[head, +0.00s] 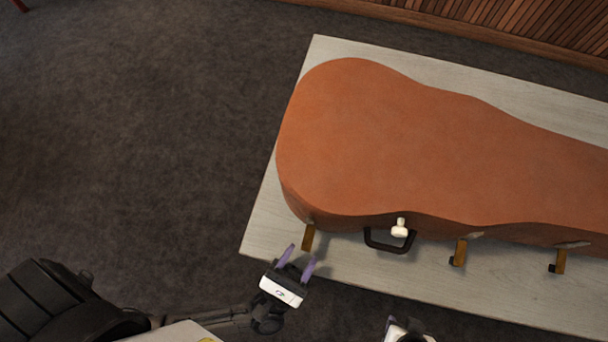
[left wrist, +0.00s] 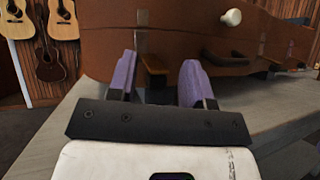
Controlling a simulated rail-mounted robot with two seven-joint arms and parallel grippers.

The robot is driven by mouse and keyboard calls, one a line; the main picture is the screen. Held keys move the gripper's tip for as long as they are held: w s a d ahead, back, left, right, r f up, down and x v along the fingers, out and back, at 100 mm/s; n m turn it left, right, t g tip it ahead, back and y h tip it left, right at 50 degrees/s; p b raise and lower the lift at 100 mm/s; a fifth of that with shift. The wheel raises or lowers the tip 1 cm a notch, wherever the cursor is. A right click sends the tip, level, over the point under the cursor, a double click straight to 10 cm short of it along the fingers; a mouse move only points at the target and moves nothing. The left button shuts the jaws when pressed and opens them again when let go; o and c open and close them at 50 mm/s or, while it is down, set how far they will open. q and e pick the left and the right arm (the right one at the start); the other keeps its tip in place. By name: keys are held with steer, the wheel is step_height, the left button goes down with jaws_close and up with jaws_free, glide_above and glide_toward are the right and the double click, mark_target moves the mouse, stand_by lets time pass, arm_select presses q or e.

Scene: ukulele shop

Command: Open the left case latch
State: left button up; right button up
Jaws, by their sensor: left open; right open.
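The brown ukulele case (head: 430,150) lies closed on a pale table. Its left latch (head: 308,238) is a brass-coloured tab at the lower left of the front side. My left gripper (head: 297,258) is open just in front of this latch, its purple fingers pointing at the case. In the left wrist view the latch (left wrist: 153,70) shows between the two spread fingers (left wrist: 158,80), apparently untouched. My right gripper (head: 400,328) shows only in part at the bottom edge, its fingers unclear.
A black handle (head: 388,244) and a white knob (head: 399,228) are right of the left latch. A middle latch (head: 459,253) and a right latch (head: 560,262) follow along the front. The table (head: 262,222) has a bare strip before the case. Ukuleles (left wrist: 62,20) hang behind.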

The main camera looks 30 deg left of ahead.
arm_select(q)
steer(key=b+v, duration=0.1)
steer(key=v, duration=1)
steer(key=shift+s, duration=0.25)
steer(key=shift+f, duration=0.1)
